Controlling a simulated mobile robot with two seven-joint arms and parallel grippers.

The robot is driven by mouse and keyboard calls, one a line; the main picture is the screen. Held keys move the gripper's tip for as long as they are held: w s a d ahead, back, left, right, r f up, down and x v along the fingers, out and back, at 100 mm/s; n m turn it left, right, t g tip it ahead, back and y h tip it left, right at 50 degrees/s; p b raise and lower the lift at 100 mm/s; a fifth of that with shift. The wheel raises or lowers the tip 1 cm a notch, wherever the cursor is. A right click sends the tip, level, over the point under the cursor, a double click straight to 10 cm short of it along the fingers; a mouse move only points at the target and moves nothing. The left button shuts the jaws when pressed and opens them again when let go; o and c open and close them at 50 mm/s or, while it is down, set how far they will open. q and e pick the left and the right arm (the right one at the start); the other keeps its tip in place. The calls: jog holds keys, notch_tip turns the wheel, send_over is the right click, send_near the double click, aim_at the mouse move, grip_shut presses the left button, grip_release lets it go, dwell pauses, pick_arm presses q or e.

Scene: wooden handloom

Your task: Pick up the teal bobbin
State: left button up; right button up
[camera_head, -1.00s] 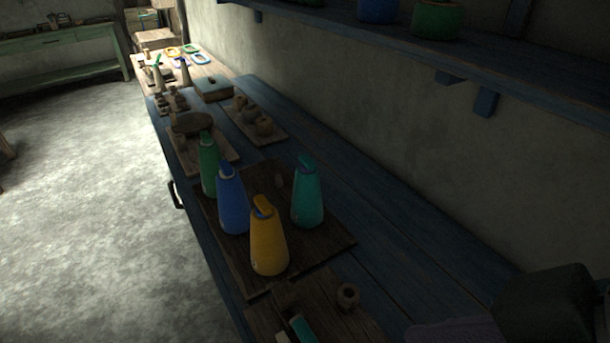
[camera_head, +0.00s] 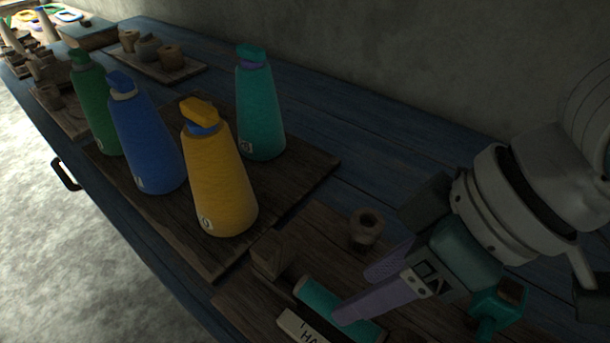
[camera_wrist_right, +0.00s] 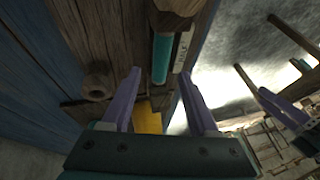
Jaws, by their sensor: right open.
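The teal bobbin (camera_head: 322,300) looks like a slim teal cylinder lying on a dark wooden board (camera_head: 236,300) at the bottom of the head view. It also shows in the right wrist view (camera_wrist_right: 161,58), ahead of the fingers. My right gripper (camera_head: 357,293) has purple fingers and is open. In the head view one finger covers part of the bobbin; contact cannot be told. In the right wrist view the fingers (camera_wrist_right: 159,78) stand apart with nothing held. A purple part (camera_wrist_right: 285,108) at the right there may be my left gripper; its state is unclear.
A teal cone (camera_head: 260,110), yellow cone (camera_head: 220,180), blue cone (camera_head: 145,140) and green cone (camera_head: 97,110) stand on another board. A wooden block (camera_head: 272,254), wooden ring (camera_head: 366,228) and pale label (camera_head: 302,328) are near the bobbin. The wall bounds the bench behind.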

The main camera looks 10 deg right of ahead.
aim_at(335, 304)
jog(key=b+x, duration=0.1)
jog(key=x, duration=0.4)
jog(key=shift+a, duration=0.1)
grip_shut()
dwell(0.3)
